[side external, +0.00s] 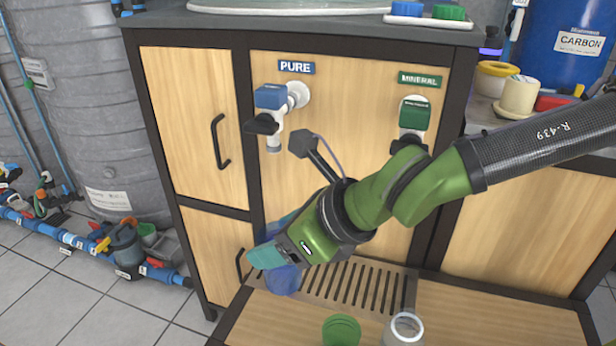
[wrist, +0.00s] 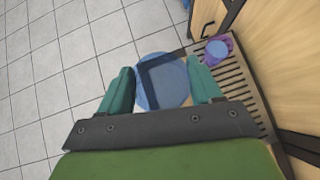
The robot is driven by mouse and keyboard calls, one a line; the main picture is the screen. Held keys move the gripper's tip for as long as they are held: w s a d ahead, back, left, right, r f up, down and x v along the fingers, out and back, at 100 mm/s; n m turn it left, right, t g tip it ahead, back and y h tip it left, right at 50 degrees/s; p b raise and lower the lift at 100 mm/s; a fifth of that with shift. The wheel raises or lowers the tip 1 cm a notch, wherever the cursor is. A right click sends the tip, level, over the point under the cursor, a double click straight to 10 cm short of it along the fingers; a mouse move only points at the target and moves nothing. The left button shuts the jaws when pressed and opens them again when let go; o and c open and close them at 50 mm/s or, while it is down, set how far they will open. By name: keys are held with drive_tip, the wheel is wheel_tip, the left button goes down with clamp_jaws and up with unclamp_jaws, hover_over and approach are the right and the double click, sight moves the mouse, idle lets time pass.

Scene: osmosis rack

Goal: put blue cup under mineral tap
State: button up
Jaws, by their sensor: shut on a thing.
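My gripper (side external: 268,257) is shut on the blue cup (side external: 284,281), which hangs by the left end of the drain grate. In the wrist view the translucent blue cup (wrist: 162,82) sits between the two teal fingers of my gripper (wrist: 161,78). The mineral tap (side external: 414,114), with a green body, is on the wooden panel below the MINERAL sign (side external: 420,80), up and to the right of the cup. My arm hides part of that tap's lower end.
The blue-bodied pure tap (side external: 271,97) is left of the mineral tap. A purple-blue cup (wrist: 217,50) stands at the grate's far end in the wrist view.

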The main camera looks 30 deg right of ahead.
wheel_tip(320, 180, down, 18)
drive_tip(key=shift+s+r, duration=0.15)
drive_tip(key=shift+r, duration=0.1)
drive_tip(key=shift+v, duration=1.9)
drive_tip(key=shift+c, duration=0.5)
drive_tip(key=shift+d+r, duration=0.1)
drive_tip(key=shift+r, duration=0.05)
drive_tip(key=w+r, duration=0.1)
drive_tip(key=r, duration=0.2)
drive_tip(key=w+r+m+h, duration=0.1)
drive_tip(key=r, duration=0.2)
drive_tip(key=w+r+m+t, duration=0.1)
drive_tip(key=w+r, duration=0.1)
drive_tip(key=r, duration=0.1)
drive_tip(key=shift+d+r, duration=0.25)
drive_tip(key=shift+n+g, duration=0.3)
drive_tip(key=r, duration=0.2)
drive_tip(key=a+r, duration=0.1)
drive_tip(key=s+r, duration=0.1)
drive_tip(key=r, duration=0.1)
drive_tip(key=shift+a+r, duration=0.3)
drive_tip(key=shift+s+a+r+n, duration=0.15)
drive_tip(key=shift+a+n, duration=0.1)
drive_tip(key=shift+n, duration=0.05)
drive_tip(key=shift+s+a+n+y, duration=0.1)
drive_tip(key=shift+n+y, duration=0.3)
drive_tip(key=shift+y, duration=0.1)
